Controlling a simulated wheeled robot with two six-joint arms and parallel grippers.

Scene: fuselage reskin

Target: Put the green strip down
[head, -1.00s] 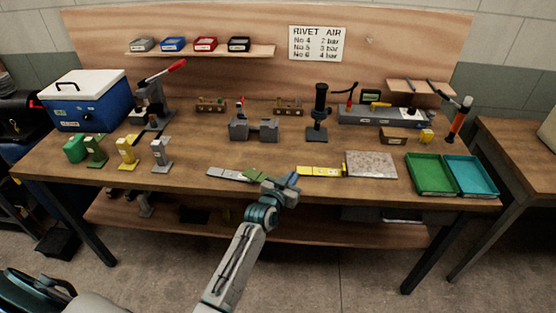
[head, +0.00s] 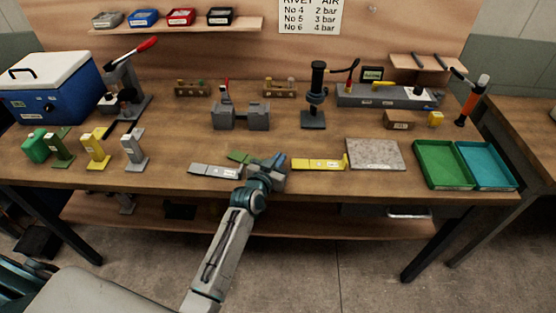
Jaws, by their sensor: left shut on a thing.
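The green strip (head: 240,156) is at the front middle of the workbench, just behind the right end of a grey strip (head: 215,171). My left gripper (head: 268,161) is at its right end and shut on it. The gripper and wrist hide part of that end. I cannot tell whether the strip touches the bench top or is a little above it. A yellow strip (head: 319,164) lies to the right of the gripper. My right gripper is not in view.
A stone-like plate (head: 375,154) lies right of the yellow strip, then a green tray (head: 443,180) and a teal tray (head: 488,180). A grey block fixture (head: 240,116) stands behind. Small green, yellow and grey stands are at left. Bench top (head: 175,150) is bare left of the strips.

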